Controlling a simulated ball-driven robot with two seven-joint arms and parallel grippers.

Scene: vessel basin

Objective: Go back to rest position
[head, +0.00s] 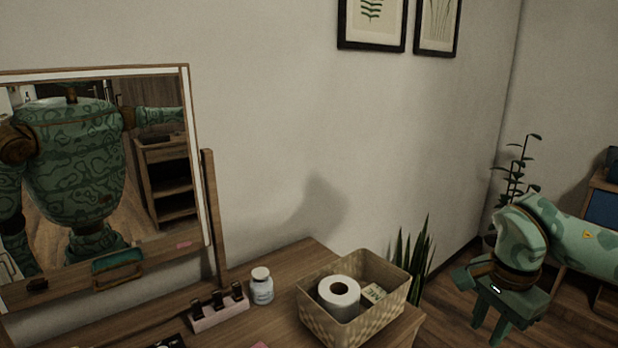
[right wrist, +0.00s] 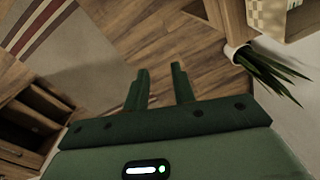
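My right gripper (head: 490,328) hangs at the right of the head view, off the right end of the wooden dresser and over the floor. Its two green fingers point down. In the right wrist view the fingers (right wrist: 162,88) stand apart with only wood floor between them, so the gripper is open and empty. My left gripper does not show directly in the head view. The mirror (head: 165,160) at the left reflects my green patterned body and parts of my arms.
The dresser (head: 290,262) holds a woven basket (head: 378,322) with a white roll (head: 339,292), a white bottle (head: 262,287) and a pink holder (head: 218,315). A spiky plant (head: 418,262) stands behind the basket; it also shows in the right wrist view (right wrist: 262,70). Open floor lies below my right gripper.

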